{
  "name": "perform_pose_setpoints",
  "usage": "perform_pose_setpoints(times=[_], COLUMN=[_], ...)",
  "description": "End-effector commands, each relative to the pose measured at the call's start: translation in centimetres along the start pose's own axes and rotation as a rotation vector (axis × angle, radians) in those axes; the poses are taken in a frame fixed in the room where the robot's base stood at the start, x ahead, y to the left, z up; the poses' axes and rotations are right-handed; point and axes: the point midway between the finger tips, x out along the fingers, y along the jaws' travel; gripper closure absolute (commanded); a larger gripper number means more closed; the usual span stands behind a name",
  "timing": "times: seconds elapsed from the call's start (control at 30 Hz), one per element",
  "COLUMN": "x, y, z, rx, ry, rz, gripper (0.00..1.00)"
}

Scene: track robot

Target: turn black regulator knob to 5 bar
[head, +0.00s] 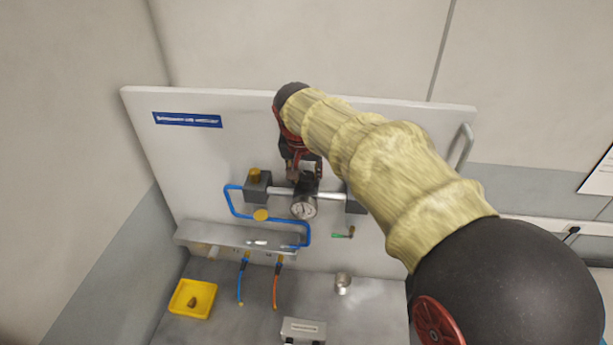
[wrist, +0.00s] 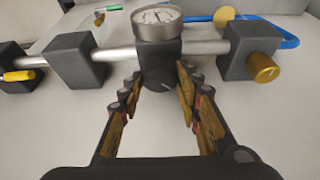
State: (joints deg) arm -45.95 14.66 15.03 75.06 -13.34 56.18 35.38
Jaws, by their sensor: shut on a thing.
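The black regulator knob (wrist: 158,77) sits below the round pressure gauge (wrist: 157,14) in the wrist view. My gripper (wrist: 161,82) is shut on the knob, with a fingertip at each side. In the head view my gripper (head: 303,170) reaches down to the regulator from above, just over the gauge (head: 303,207). The gauge has a white dial, but its needle reading is too small to tell. The knob is mostly hidden by the fingers in the head view.
A metal pipe (head: 331,196) runs through the regulator between dark blocks, one with a brass knob (wrist: 263,68). Blue tubing (head: 230,203) loops at left. A green-handled valve (head: 342,235) is at right. A yellow tray (head: 191,298) and metal cup (head: 343,283) stand below.

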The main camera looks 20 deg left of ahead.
Motion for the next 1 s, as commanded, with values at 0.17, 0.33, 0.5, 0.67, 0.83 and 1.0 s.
perform_pose_setpoints(times=[0.17,0.33,0.5,0.67,0.83,1.0], x=[0.02,0.01,-0.01,-0.04,-0.05,-0.04], y=[-0.15,-0.22,-0.19,-0.18,-0.18,-0.19], z=[-0.01,-0.02,0.0,-0.02,-0.02,-0.01], rx=[0.103,0.17,0.207,0.218,0.219,0.219], ry=[0.001,0.0,-0.001,-0.001,-0.001,-0.001], rz=[0.041,0.068,0.084,0.089,0.089,0.089], gripper=[0.92,0.92,0.92,0.92,0.92,0.66])
